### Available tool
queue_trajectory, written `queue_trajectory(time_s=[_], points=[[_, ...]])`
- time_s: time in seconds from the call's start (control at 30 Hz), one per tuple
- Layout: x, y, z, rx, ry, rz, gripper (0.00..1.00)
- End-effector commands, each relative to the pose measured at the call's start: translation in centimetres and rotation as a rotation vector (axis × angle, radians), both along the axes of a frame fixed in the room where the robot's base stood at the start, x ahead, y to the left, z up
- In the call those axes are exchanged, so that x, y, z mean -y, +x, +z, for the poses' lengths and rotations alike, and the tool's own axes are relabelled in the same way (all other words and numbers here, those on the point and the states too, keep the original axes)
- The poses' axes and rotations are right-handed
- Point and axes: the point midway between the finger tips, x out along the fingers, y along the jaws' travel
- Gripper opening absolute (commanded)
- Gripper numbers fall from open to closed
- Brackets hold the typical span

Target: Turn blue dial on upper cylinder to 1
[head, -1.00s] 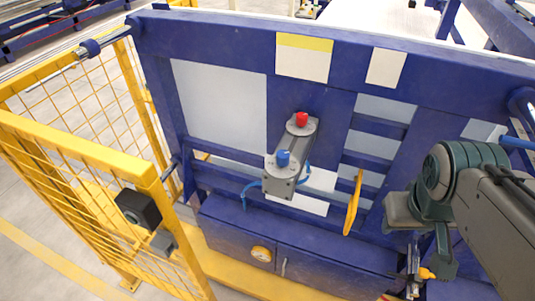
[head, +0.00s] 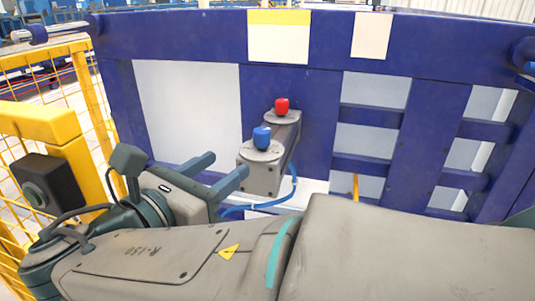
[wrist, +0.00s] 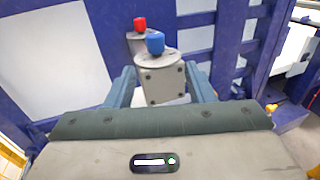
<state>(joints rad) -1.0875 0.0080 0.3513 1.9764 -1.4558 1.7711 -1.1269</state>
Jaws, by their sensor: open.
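The blue dial (head: 262,138) stands upright on the near end of a grey cylinder unit (head: 265,177) mounted on the blue frame. It also shows in the wrist view (wrist: 155,42). A red dial (head: 282,106) sits on the far end of the same unit, and behind the blue one in the wrist view (wrist: 139,24). My gripper (head: 229,163) is open and empty, just left of the unit's near end. In the wrist view its fingers (wrist: 160,70) appear on either side of the unit's end block, below the blue dial. Contact cannot be told. No dial marking is readable.
A yellow mesh fence (head: 50,120) with a black box (head: 47,186) stands at left, close to my wrist. A blue hose (head: 293,190) hangs from the unit. Blue frame bars (head: 375,117) and white panels fill the right. Space above the dials looks clear.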

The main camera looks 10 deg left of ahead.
Motion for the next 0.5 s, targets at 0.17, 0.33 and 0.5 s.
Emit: queue_trajectory(time_s=[0.17, 0.33, 0.5], points=[[-0.6, 0.2, 0.1, 0.021, -0.027, 0.021, 0.49], [0.5, 3.0, 0.1, 0.021, -0.025, 0.018, 0.49], [1.7, 6.5, 0.1, 0.019, -0.025, 0.018, 0.49]])
